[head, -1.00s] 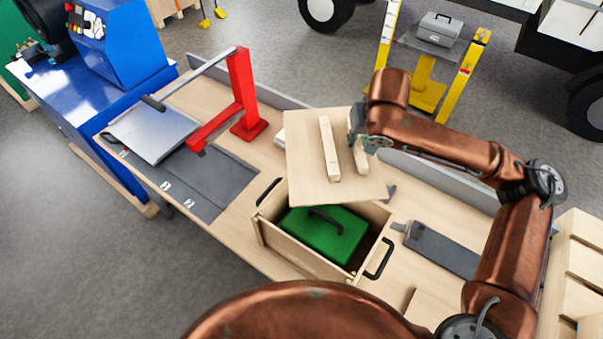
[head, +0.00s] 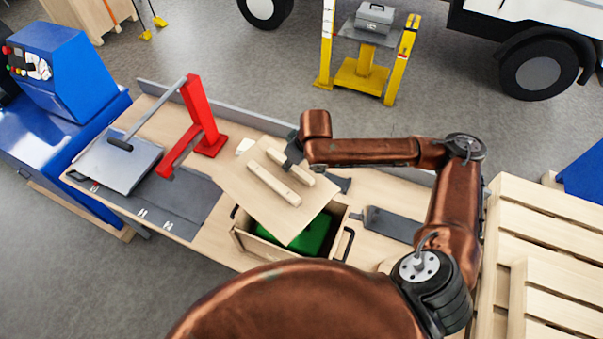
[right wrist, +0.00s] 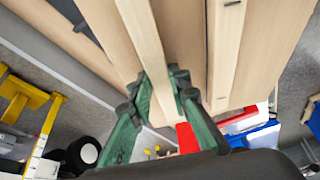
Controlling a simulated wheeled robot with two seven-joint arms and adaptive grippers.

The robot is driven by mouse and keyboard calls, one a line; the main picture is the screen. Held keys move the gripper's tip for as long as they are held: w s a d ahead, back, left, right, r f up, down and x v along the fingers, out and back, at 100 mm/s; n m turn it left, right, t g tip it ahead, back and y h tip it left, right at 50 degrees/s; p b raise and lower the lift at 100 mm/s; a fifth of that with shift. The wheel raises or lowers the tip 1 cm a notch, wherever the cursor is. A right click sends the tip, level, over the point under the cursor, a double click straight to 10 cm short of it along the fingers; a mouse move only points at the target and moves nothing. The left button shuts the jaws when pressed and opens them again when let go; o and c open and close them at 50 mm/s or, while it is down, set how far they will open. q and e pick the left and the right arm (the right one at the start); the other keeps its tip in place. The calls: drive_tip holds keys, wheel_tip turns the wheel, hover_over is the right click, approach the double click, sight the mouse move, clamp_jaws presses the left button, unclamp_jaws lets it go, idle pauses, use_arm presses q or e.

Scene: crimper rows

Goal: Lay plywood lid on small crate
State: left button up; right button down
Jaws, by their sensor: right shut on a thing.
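The plywood lid (head: 262,208) is a square board with two wooden battens on top. It is held in the air above the small crate (head: 243,240), turned and tilted relative to it, and covers part of the crate's opening. A green case (head: 313,232) with a dark handle sits inside the crate. My right gripper (head: 291,158) is shut on one batten of the lid; its green fingers (right wrist: 160,105) clasp that batten in the right wrist view. The lid's contact with the crate rim cannot be told. My left gripper is not in view.
A red lever press (head: 205,115) and a grey sheet (head: 115,160) stand on the workbench (head: 215,235) at left. A dark grey plate (head: 390,224) lies right of the crate. A slatted wooden pallet (head: 550,220) stands at far right.

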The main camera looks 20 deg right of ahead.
sight(302, 189)
use_arm(q)
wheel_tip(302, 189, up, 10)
drive_tip(key=p, duration=0.9)
use_arm(e)
drive_tip(key=s+n, duration=0.1)
drive_tip(key=s, duration=0.1)
drive_tip(key=s+n+y, duration=0.1)
drive_tip(key=s, duration=0.2)
drive_tip(key=s+n, duration=0.1)
drive_tip(key=s, duration=0.1)
drive_tip(key=shift+s+f+n, duration=0.3)
drive_tip(key=shift+f, duration=0.1)
drive_tip(key=shift+s+f+y+b, duration=0.1)
drive_tip(key=shift+f+y+b, duration=0.15)
drive_tip(key=shift+y+b, duration=0.1)
use_arm(q)
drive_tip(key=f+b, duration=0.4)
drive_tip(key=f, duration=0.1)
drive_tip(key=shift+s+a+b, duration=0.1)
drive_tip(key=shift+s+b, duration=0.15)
drive_tip(key=shift+b, duration=0.05)
use_arm(e)
wheel_tip(302, 189, down, 4)
drive_tip(key=shift+r, duration=0.15)
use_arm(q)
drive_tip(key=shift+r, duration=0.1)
use_arm(e)
drive_tip(key=shift+f, duration=0.25)
